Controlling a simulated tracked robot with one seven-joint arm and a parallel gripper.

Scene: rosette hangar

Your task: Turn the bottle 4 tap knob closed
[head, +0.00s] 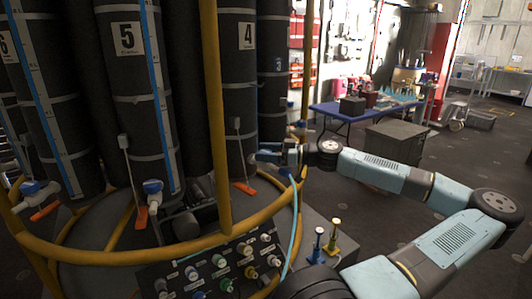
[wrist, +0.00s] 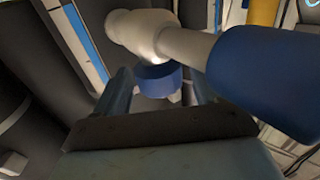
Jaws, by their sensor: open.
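Bottle 4 (head: 240,75) is a tall black cylinder with a white "4" label, in the middle of the head view. My gripper (head: 264,155) is at its lower right side and largely hides the tap there. In the wrist view a white tap body (wrist: 146,32) crosses the top, with a short blue knob (wrist: 158,80) on it. The knob sits between my two open fingers. I cannot tell whether they touch it. A larger blue cylinder (wrist: 265,80) joins the white pipe at the right, close above my gripper.
Bottle 5 (head: 127,75) stands to the left with its own blue-knobbed tap (head: 152,187). A yellow rail (head: 216,110) rings the bottles. A panel of coloured knobs (head: 215,272) lies in front. A blue table (head: 345,112) and open floor are behind right.

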